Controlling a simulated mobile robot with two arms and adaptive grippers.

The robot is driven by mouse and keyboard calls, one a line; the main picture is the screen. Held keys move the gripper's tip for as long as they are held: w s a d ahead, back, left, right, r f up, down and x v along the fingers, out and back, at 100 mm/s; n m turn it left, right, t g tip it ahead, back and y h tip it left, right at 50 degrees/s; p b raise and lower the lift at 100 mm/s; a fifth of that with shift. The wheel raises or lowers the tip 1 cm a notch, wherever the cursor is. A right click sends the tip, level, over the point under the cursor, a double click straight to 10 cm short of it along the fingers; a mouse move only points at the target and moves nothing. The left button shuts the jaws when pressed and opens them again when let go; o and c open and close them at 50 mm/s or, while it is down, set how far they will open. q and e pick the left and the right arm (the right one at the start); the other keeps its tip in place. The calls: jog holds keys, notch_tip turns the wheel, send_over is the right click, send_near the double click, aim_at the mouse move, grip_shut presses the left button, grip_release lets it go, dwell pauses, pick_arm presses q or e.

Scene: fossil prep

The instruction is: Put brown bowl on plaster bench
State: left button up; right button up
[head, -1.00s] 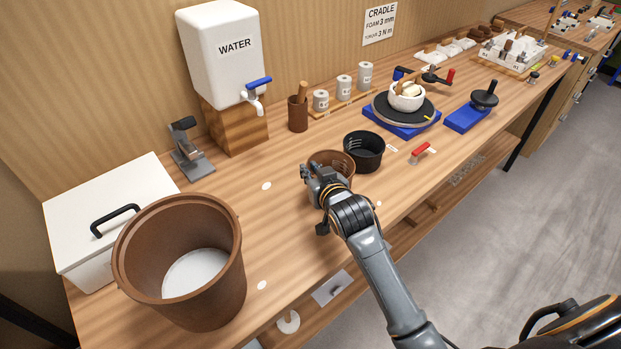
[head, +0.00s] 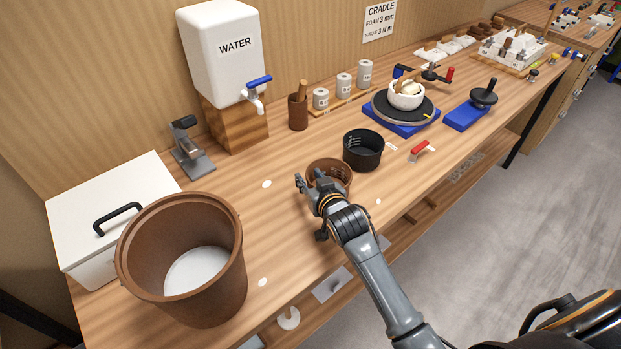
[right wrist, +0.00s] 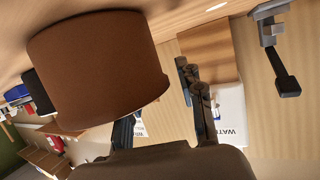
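The brown bowl (head: 343,168) is on the wooden bench (head: 235,168), just left of the black bowl (head: 362,150). It looks upright; my right gripper hides its near side. My right gripper (head: 308,180) is at its left rim, with the fingers spread. In the right wrist view, upside down, the brown bowl (right wrist: 100,65) is large and close. The right gripper (right wrist: 163,112) shows a clear gap between its fingers; one finger is partly hidden by the bowl, the other is apart from it. My left gripper is not in view.
A large brown bucket (head: 133,262) with white contents and a white lidded box (head: 70,220) stand at left. The water tank (head: 222,55) is at the back, a turntable (head: 425,117) further right. Bare bench lies between bucket and bowls.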

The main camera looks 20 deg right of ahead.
jog(key=shift+r, duration=0.15)
jog(key=b+v, duration=0.1)
jog(key=v, duration=1.1)
